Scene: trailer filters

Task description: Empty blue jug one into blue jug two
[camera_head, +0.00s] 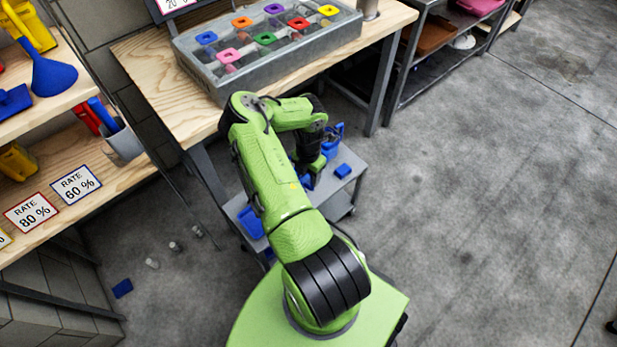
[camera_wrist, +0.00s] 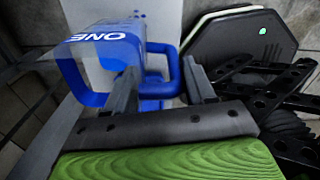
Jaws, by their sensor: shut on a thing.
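Blue jug one (camera_wrist: 100,48), marked "ONE" in white, fills the left of the wrist view, its lettering upside down there. My gripper (camera_wrist: 162,84) is shut on its looped blue handle, with one finger on each side. In the head view my gripper (camera_head: 312,168) is over the small grey cart, partly hidden by my arm. A blue vessel (camera_head: 332,138) shows just behind it, and a blue piece shows below it (camera_head: 305,182). I cannot tell which is jug two. The jug's contents are hidden.
The grey cart (camera_head: 345,191) also carries a small blue block (camera_head: 343,171) and a blue container (camera_head: 252,222) at its left. A wooden bench (camera_head: 165,85) with a grey sorting box (camera_head: 222,82) stands behind. Shelves stand left. The floor at right is clear.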

